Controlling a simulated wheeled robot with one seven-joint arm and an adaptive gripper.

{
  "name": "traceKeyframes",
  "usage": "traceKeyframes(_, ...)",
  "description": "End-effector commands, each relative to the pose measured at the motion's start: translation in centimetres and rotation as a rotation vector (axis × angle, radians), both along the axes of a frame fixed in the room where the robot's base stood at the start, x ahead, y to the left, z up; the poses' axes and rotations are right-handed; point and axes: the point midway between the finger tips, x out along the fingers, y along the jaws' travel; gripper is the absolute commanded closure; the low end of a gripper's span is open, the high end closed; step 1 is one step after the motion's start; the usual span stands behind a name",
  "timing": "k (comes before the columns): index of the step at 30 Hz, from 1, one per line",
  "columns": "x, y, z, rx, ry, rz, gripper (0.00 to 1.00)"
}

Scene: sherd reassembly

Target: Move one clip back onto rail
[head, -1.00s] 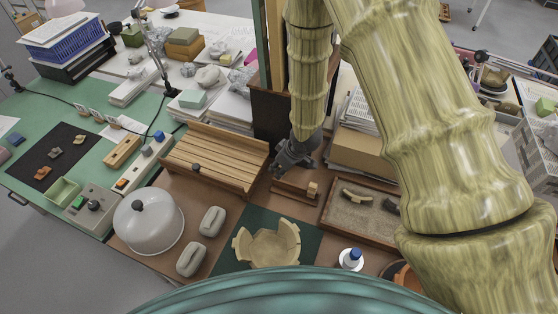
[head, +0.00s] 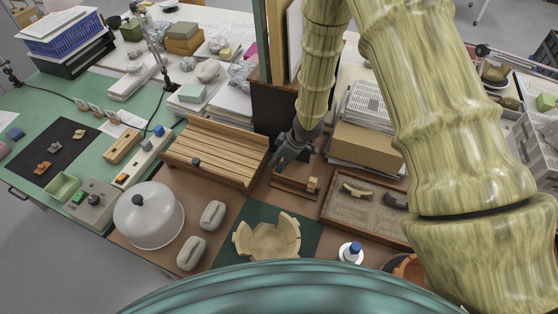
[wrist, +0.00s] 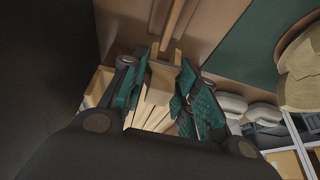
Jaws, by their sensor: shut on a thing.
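My gripper (head: 279,165) is over the left end of the small brown wooden rail (head: 291,186) in the head view. One light wooden clip (head: 313,183) stands at the rail's right end. In the wrist view my gripper (wrist: 160,95) is shut on a tan wooden clip (wrist: 160,82) between its green finger pads. A brown bar, seemingly the rail (wrist: 174,22), shows beyond the held clip. In the head view the held clip is hidden by my gripper, and I cannot tell whether it touches the rail.
A slatted wooden rack (head: 213,153) stands close left of my gripper. A sand tray (head: 370,213) with dark and tan sherds lies to the right. A partly built bowl (head: 268,240) sits on a green mat in front. A cardboard box (head: 365,150) and papers stand behind right.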

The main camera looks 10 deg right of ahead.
Motion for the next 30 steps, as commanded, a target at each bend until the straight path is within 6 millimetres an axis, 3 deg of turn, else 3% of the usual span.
traceKeyframes(13, 0.0, 0.0, -2.7, -0.001, -0.001, 0.000, 0.80)
traceKeyframes(30, 0.0, 0.0, -3.0, 0.000, 0.000, -0.001, 0.80)
